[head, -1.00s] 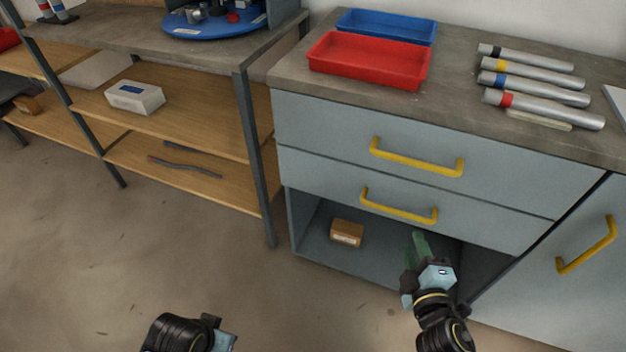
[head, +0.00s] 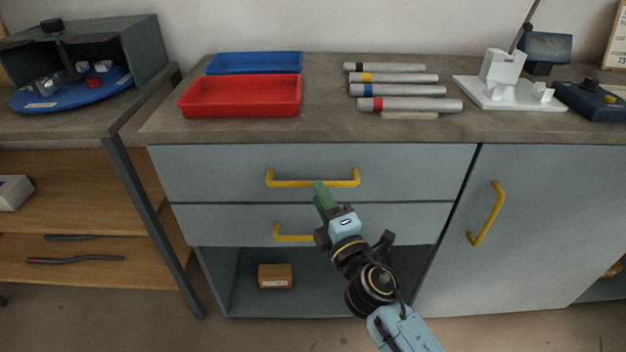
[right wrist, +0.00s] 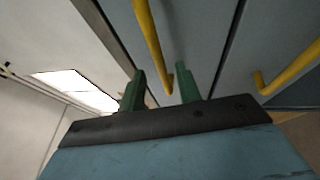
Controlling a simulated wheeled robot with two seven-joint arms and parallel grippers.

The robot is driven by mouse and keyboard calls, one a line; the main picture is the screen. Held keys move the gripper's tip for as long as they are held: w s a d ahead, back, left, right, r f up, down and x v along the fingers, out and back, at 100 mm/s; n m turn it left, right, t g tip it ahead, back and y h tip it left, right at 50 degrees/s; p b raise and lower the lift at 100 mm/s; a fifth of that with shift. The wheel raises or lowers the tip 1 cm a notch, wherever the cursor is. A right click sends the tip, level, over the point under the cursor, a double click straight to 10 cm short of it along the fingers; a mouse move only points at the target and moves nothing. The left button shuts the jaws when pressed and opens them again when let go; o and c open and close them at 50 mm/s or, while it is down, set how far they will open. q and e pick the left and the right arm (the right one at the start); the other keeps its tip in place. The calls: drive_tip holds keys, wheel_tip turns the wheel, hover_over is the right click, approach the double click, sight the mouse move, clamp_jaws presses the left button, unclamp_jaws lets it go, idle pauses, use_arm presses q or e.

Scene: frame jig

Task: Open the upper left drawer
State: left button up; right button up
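The upper drawer (head: 220,170) is a grey-blue front, closed, with a yellow bar handle (head: 285,183). My right gripper (head: 320,190) is at this handle, near the right part of the bar, with its green fingers pointing at the drawer. In the right wrist view the two green fingers (right wrist: 161,88) are apart, and the upper handle (right wrist: 150,40) shows between them; I cannot tell whether they touch it. The lower drawer (head: 215,222) is closed too, its handle (head: 290,238) partly hidden by my right gripper. My left gripper is out of view.
On the countertop are a red tray (head: 240,112), a blue tray (head: 255,58), several metal tubes and a white fixture (head: 505,92). An open bay below the drawers holds a small brown box (head: 275,276). A cabinet door (head: 550,220) stands to the right, shelving to the left.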

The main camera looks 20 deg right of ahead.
drive_tip(key=shift+x, duration=2.25)
clamp_jaws()
drive_tip(key=shift+f, duration=0.1)
